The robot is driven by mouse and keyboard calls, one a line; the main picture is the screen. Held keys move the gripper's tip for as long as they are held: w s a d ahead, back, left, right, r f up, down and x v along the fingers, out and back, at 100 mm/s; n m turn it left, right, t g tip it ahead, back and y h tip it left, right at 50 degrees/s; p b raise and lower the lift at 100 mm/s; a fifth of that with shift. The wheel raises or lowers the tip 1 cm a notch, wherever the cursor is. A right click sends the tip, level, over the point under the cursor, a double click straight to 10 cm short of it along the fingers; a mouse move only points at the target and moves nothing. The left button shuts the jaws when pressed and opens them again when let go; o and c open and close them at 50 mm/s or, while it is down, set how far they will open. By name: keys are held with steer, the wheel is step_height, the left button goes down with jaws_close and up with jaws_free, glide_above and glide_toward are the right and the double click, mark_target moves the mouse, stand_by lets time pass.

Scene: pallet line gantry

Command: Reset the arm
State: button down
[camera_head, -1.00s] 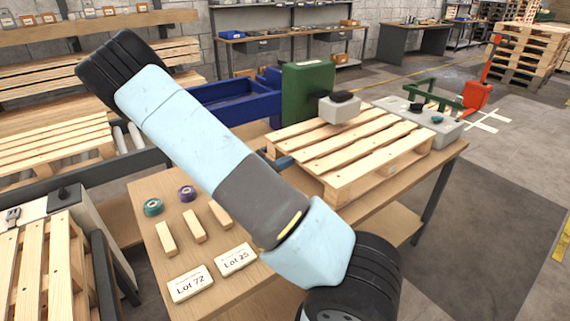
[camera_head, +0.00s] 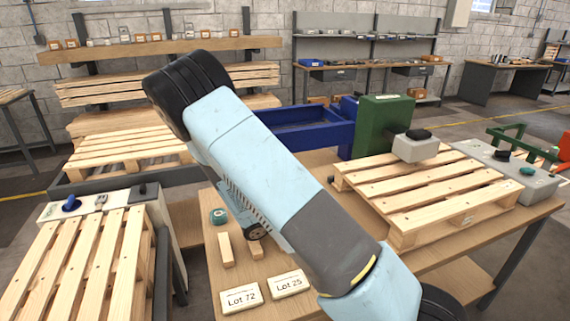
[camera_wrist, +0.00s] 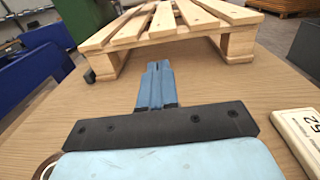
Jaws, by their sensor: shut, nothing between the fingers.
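My arm (camera_head: 250,155) crosses the middle of the head view, from upper left to lower right. My gripper (camera_wrist: 156,68) shows in the wrist view with its two blue fingers together and nothing between them. It is above the wooden bench top (camera_wrist: 215,82), pointing toward the near side of a wooden pallet (camera_wrist: 130,30). The fingertips appear short of the pallet. In the head view the fingers are hidden behind the arm.
On the bench are the pallet (camera_head: 425,190), a green box (camera_head: 383,125), a teal tape roll (camera_head: 218,216), wooden blocks (camera_head: 226,250), and cards Lot 72 (camera_head: 241,298) and Lot 25 (camera_head: 289,284). A blue bin (camera_head: 310,138) stands behind. Another pallet (camera_head: 75,265) is at left.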

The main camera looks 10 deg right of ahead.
steer(key=s+r+m+t+y, duration=0.1)
steer(key=s+r+m+y, duration=0.7)
steer(key=r, duration=0.7)
steer(key=s+r+m+t+y, duration=0.1)
steer(key=s+r+m+y, duration=0.8)
steer(key=s, duration=0.8)
steer(key=shift+a+r+m+y, duration=0.4)
steer(key=shift+r+m, duration=1.2)
steer(key=shift+r, duration=1.25)
steer(key=shift+s, duration=0.1)
